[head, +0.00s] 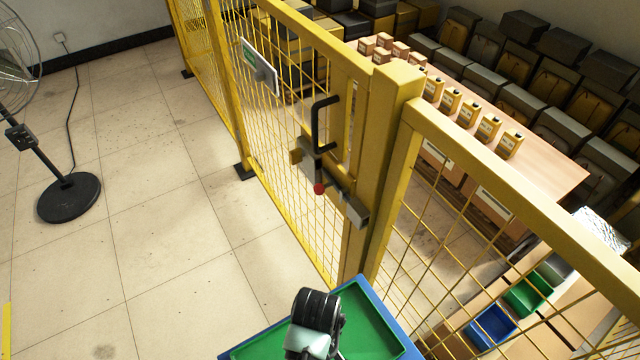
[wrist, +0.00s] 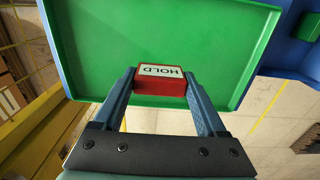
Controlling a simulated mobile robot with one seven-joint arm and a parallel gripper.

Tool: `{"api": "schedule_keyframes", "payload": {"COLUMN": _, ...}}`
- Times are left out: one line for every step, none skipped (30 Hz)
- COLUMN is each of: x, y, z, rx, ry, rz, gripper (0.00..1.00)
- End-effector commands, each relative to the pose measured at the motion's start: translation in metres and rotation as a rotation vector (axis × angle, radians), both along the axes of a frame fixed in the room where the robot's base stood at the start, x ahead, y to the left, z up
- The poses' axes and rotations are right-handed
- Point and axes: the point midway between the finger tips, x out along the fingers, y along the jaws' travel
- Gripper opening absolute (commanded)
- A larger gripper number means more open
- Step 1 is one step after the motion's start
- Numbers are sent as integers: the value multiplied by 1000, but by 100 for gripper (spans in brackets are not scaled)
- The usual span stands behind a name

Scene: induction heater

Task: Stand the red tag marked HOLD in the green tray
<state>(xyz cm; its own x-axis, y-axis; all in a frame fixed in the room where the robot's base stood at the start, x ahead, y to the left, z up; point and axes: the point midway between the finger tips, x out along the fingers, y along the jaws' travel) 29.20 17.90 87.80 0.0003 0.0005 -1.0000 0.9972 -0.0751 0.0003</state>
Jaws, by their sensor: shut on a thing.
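The red tag (wrist: 161,87) has a white label reading HOLD, upside down in the wrist view. My gripper (wrist: 160,85) is shut on it, with one blue-grey finger on each side. The green tray (wrist: 160,35) lies beyond the tag in the wrist view, and the tag overlaps its near rim in the picture. I cannot tell whether the tag touches the tray. In the head view the green tray (head: 372,322) shows at the bottom, partly covered by my arm. The tag and my fingers are hidden there.
A yellow mesh fence (head: 520,190) and a gate latch with a black handle (head: 320,125) stand beside the tray. A bench (head: 545,178) with several yellow boxes is behind the fence. A black fan (head: 68,197) stands at the left. The floor between is clear.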

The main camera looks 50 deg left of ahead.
Motion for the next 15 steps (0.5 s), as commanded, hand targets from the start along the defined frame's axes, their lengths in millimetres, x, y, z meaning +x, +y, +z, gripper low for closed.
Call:
{"api": "schedule_keyframes", "payload": {"x": 0, "y": 0, "z": -4, "rx": -1, "ry": 1, "rz": -1, "gripper": 20}}
{"api": "schedule_keyframes", "payload": {"x": 0, "y": 0, "z": -6, "rx": 0, "ry": 0, "rz": -1, "gripper": 20}}
{"api": "schedule_keyframes", "payload": {"x": 0, "y": 0, "z": -11, "rx": -1, "ry": 1, "rz": -1, "gripper": 20}}
{"api": "schedule_keyframes", "payload": {"x": 0, "y": 0, "z": -15, "rx": -1, "ry": 2, "rz": -1, "gripper": 20}}
{"api": "schedule_keyframes", "payload": {"x": 0, "y": 0, "z": -19, "rx": -1, "ry": 1, "rz": -1, "gripper": 20}}
{"api": "schedule_keyframes", "payload": {"x": -1, "y": 0, "z": -26, "rx": -2, "ry": 2, "rz": -1, "gripper": 20}}
{"api": "schedule_keyframes", "payload": {"x": 0, "y": 0, "z": -31, "rx": -1, "ry": 2, "rz": -1, "gripper": 20}}
{"api": "schedule_keyframes", "payload": {"x": 0, "y": 0, "z": -35, "rx": -1, "ry": 2, "rz": -1, "gripper": 20}}
{"api": "schedule_keyframes", "payload": {"x": 0, "y": 0, "z": -40, "rx": -1, "ry": 2, "rz": -1, "gripper": 20}}
{"api": "schedule_keyframes", "payload": {"x": 0, "y": 0, "z": -42, "rx": -1, "ry": 1, "rz": -2, "gripper": 20}}
{"api": "schedule_keyframes", "payload": {"x": 0, "y": 0, "z": -45, "rx": 0, "ry": 1, "rz": -2, "gripper": 20}}
{"api": "schedule_keyframes", "payload": {"x": 0, "y": 0, "z": -46, "rx": 0, "ry": 0, "rz": -2, "gripper": 20}}
{"api": "schedule_keyframes", "payload": {"x": 0, "y": 0, "z": -47, "rx": 0, "ry": 0, "rz": -3, "gripper": 20}}
{"api": "schedule_keyframes", "payload": {"x": 0, "y": 0, "z": -47, "rx": 1, "ry": 0, "rz": -3, "gripper": 20}}
{"api": "schedule_keyframes", "payload": {"x": 0, "y": 0, "z": -47, "rx": 1, "ry": -1, "rz": -3, "gripper": 20}}
